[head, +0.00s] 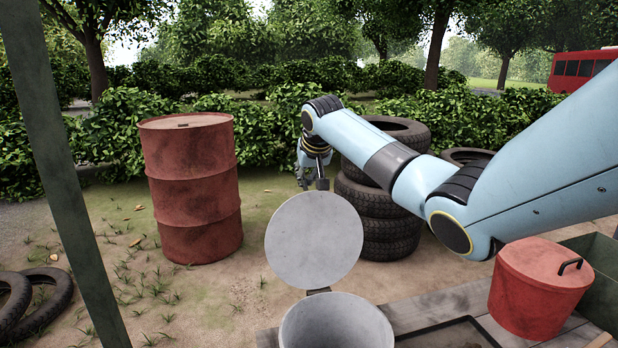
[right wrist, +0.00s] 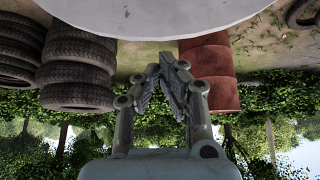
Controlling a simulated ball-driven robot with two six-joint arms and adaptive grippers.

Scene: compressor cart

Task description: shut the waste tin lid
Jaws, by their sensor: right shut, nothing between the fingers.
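The waste tin (head: 337,325) is a round grey metal tin at the bottom middle of the head view. Its round grey lid (head: 314,241) stands open, raised up from the far rim at a small hinge. My right gripper (head: 318,186) is just above and behind the top edge of the lid, fingers pointing down. In the right wrist view the gripper (right wrist: 168,62) is shut and empty, and the lid (right wrist: 180,14) fills the top of the picture close to the fingertips. I cannot tell if they touch. My left gripper is not in view.
A red lidded bucket (head: 541,290) with a black handle stands right of the tin on the wooden cart top (head: 440,301), by a dark tray (head: 450,335) and a green box (head: 600,262). A rusty drum (head: 193,190) and stacked tyres (head: 377,220) stand behind. A green post (head: 65,180) rises at left.

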